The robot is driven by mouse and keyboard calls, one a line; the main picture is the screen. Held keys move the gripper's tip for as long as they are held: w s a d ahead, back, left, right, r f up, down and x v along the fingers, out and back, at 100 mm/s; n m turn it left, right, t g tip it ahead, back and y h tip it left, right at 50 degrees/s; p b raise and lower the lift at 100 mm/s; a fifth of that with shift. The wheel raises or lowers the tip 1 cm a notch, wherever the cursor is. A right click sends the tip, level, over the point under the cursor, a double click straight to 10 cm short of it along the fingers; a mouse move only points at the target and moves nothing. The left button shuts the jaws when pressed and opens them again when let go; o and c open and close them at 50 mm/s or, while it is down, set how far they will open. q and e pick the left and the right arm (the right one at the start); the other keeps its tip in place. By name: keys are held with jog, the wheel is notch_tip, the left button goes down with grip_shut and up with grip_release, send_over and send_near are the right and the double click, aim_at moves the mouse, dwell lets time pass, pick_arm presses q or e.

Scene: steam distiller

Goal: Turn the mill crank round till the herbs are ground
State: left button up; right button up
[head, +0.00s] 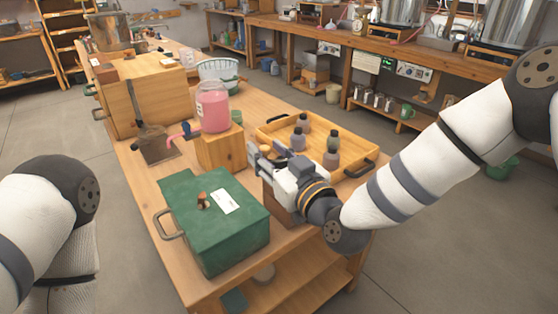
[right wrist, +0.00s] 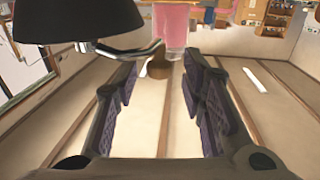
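The mill's brown wooden body (head: 281,205) stands on the workbench, mostly hidden under my right gripper (head: 260,160) in the head view. In the right wrist view, a dark rounded mill top (right wrist: 75,18) is at the upper left. A thin metal crank arm (right wrist: 120,52) runs right from it to a brown knob (right wrist: 158,69). My right gripper (right wrist: 160,85) is open, its two fingers spread apart. The knob appears in the gap near the fingertips, with space visible on both sides. My left arm is at the lower left of the head view; its gripper is out of frame.
A green box (head: 215,235) stands close to the mill's left. A jar of pink liquid (head: 213,108) stands on a wooden block (head: 220,150) behind. A wooden tray (head: 272,127) with several dark-capped bottles is just behind my right gripper.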

jog(key=v, duration=1)
jog(key=shift+r, duration=0.1)
